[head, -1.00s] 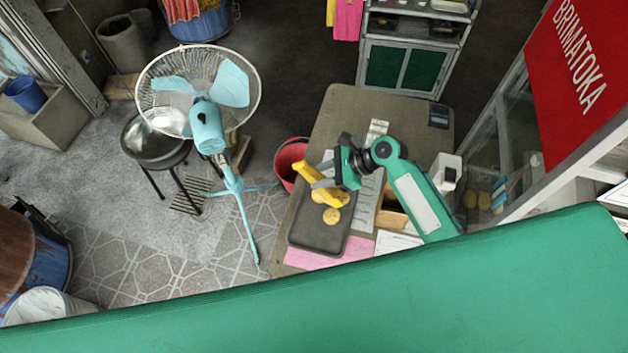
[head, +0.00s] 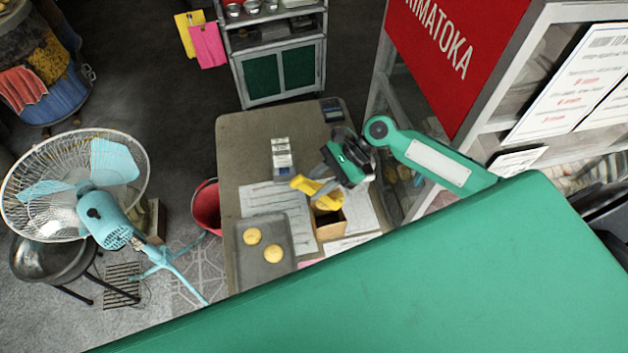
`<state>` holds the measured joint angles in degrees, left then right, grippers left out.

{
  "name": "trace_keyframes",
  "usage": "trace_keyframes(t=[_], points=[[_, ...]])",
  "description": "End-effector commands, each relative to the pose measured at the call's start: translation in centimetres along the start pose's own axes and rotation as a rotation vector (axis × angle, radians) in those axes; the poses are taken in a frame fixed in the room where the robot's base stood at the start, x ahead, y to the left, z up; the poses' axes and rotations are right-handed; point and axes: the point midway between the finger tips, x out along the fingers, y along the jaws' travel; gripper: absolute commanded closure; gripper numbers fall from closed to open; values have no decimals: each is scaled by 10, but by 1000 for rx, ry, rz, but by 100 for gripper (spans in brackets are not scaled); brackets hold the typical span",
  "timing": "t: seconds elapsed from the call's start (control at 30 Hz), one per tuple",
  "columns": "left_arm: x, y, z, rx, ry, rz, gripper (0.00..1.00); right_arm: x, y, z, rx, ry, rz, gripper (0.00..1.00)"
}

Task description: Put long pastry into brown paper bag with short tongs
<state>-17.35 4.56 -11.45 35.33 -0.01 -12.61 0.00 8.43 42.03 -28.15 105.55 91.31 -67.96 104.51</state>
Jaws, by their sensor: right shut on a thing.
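My right gripper (head: 324,186) is shut on the yellow short tongs (head: 302,184), above the table. The brown paper bag (head: 330,230) stands open on the table, just below the tongs in the picture. A small golden-brown piece shows between the tongs and the bag mouth; it may be the long pastry, but the gripper and tongs hide too much to tell whether it is held. A dark tray (head: 254,273) holds two round pastries (head: 273,254). No long pastry shows on the tray. My left gripper is not in view.
Papers (head: 290,205) lie on the table (head: 240,135). A white carton (head: 282,157) and a dark device (head: 331,110) stand toward its back. A glass case with a red sign (head: 440,50) stands to the right. A blue fan (head: 95,205) and red bucket (head: 206,207) are left.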

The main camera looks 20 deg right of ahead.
Motion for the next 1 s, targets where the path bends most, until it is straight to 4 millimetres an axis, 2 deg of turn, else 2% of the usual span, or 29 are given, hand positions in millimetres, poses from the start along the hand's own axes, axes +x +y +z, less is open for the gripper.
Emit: trace_keyframes(t=[0.37,0.67,1.0], points=[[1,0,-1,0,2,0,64,1,0,-2,0,0,-1,96],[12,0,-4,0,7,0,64,14,1,-19,1,0,-1,96],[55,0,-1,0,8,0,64,34,3,-48,-1,1,-1,96]])
